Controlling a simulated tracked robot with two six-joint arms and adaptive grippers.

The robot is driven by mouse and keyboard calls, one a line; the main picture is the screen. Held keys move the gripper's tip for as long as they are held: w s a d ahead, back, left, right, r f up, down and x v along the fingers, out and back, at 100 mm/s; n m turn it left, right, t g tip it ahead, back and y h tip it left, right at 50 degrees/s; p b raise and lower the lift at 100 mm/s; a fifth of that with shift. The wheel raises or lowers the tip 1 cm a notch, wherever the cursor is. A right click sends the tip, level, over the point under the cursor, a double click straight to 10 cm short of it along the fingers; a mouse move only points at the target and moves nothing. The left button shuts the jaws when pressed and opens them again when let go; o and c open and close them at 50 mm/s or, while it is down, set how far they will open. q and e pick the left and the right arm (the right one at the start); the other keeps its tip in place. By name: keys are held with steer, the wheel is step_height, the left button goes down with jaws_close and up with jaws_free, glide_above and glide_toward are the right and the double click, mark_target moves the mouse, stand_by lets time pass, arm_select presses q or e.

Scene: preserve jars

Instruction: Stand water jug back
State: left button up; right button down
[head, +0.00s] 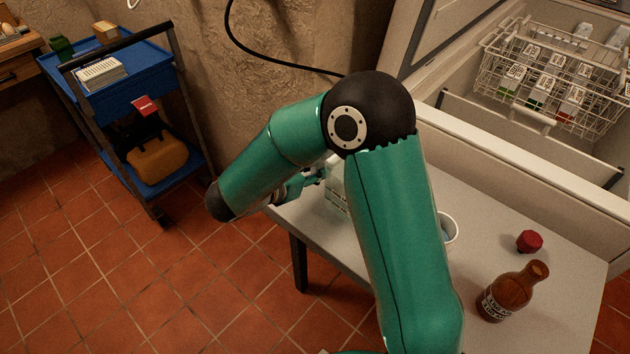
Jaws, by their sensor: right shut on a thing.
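A pale, greenish-white container, which looks like the water jug (336,192), is at the left end of the grey table (490,215). Most of it is hidden behind my right arm, and I cannot tell whether it rests on the table. My right gripper (316,177) is at its left side, shut on it; the fingertips are partly hidden. My left gripper is not in view.
A white round vessel (450,229) shows partly beside my arm. A brown labelled bottle (508,292) and a red-topped small item (529,241) stand on the table's right. An open chest freezer with a wire basket (545,85) is behind. A blue cart (125,75) stands at left.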

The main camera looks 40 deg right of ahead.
steer(key=shift+f, duration=1.7)
steer(key=shift+f, duration=0.1)
steer(key=c, duration=1)
jaws_free()
